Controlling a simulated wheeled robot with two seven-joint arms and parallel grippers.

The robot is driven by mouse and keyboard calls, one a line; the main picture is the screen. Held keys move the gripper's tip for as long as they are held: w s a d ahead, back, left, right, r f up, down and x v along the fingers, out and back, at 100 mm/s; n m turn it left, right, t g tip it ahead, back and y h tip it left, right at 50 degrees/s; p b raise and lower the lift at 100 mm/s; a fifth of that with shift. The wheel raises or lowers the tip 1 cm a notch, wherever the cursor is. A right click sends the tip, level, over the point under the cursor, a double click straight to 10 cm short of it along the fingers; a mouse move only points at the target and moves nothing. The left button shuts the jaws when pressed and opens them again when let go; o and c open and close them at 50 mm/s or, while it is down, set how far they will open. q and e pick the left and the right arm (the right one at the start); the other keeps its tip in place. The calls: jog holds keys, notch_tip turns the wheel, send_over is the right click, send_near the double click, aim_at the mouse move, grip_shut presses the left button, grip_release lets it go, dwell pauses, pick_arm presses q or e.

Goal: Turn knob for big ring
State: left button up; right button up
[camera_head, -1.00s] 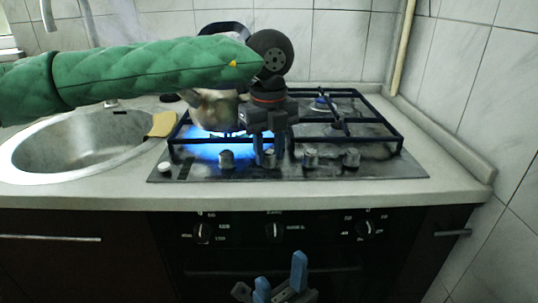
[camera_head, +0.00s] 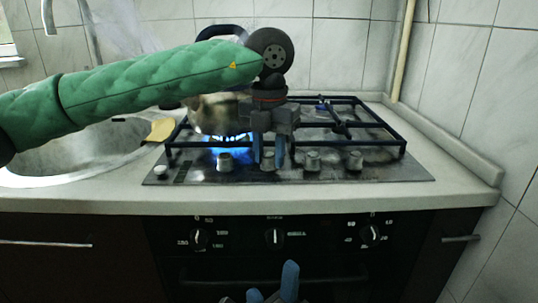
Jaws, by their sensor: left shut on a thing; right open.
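The gas stove (camera_head: 400,172) has a row of several metal knobs along its front edge. My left gripper (camera_head: 268,160) points down over the second large knob (camera_head: 268,160) from the left, its fingers on either side of it and shut on it. The knobs at left (camera_head: 226,162) and right (camera_head: 312,161) of it stand free. A blue flame (camera_head: 222,137) burns at the left burner, under a metal kettle (camera_head: 212,118). My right gripper (camera_head: 271,296) is open low at the bottom edge, in front of the oven, and only its tips show.
A round sink (camera_head: 70,165) with a yellow sponge (camera_head: 160,130) lies left of the stove. Black grates (camera_head: 380,143) cover the burners. The oven front (camera_head: 290,250) has its own knobs. The counter right of the stove is clear.

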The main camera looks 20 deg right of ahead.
pick_arm(q)
jog(key=shift+m, duration=1.6)
jog(key=o, duration=1)
jog(key=shift+r, duration=0.1)
